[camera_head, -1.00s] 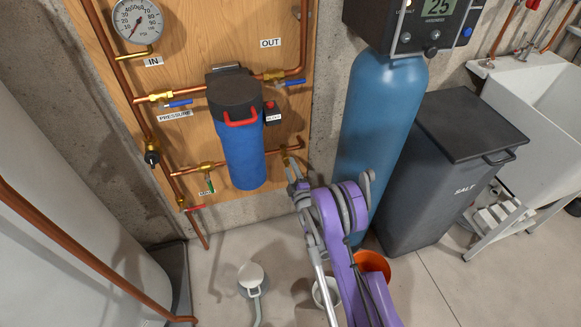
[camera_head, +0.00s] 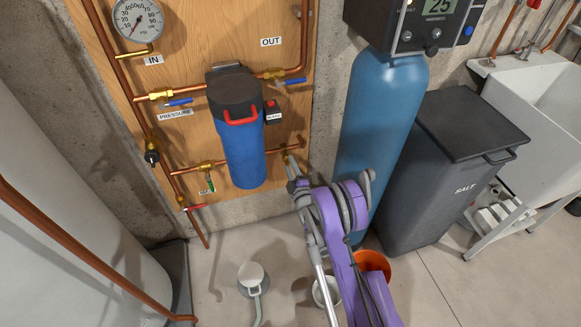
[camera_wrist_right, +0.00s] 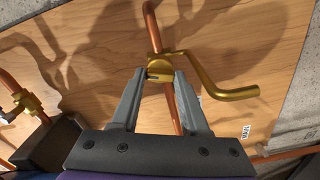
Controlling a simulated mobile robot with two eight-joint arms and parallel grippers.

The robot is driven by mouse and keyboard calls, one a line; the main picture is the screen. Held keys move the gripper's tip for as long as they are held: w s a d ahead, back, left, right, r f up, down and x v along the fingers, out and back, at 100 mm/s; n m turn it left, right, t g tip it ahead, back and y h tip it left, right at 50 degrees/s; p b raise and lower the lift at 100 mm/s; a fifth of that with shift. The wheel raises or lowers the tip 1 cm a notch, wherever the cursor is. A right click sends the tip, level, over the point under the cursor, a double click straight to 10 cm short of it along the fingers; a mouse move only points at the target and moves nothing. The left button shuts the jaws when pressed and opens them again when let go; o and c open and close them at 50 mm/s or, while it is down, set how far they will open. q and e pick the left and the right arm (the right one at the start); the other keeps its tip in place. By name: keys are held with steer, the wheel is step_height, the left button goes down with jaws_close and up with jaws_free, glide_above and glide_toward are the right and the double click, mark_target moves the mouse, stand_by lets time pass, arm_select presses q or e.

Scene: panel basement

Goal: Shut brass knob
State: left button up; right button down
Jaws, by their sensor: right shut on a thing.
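The brass knob (camera_wrist_right: 160,66) sits on a copper pipe in front of the wooden panel, in the upper middle of the right wrist view. A curved brass spout (camera_wrist_right: 225,88) runs from it to the right. My right gripper (camera_wrist_right: 160,80) is shut on the knob, one fingertip at each side of it. In the head view my right gripper (camera_head: 291,168) reaches up to the right end of the lower copper pipe and mostly hides the knob there. My left gripper is not in view.
A blue filter housing (camera_head: 243,155) hangs left of my right gripper. A blue tank (camera_head: 380,120) stands close on the right, beside a dark salt bin (camera_head: 450,180). An orange bucket (camera_head: 374,262) and a pale bucket (camera_head: 327,291) stand on the floor below my arm.

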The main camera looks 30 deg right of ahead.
steer(key=m+b, duration=0.2)
steer(key=shift+f+m, duration=0.15)
steer(key=shift+m, duration=0.25)
steer(key=m+b, duration=0.1)
steer(key=m, duration=0.2)
steer(key=shift+m+b, duration=0.3)
steer(key=shift+m, duration=0.1)
steer(key=m+b, duration=0.1)
steer(key=m, duration=0.2)
steer(key=shift+m+b, duration=0.3)
steer(key=shift+m, duration=1.9)
steer(key=c, duration=0.7)
jaws_free()
steer(key=shift+s, duration=0.1)
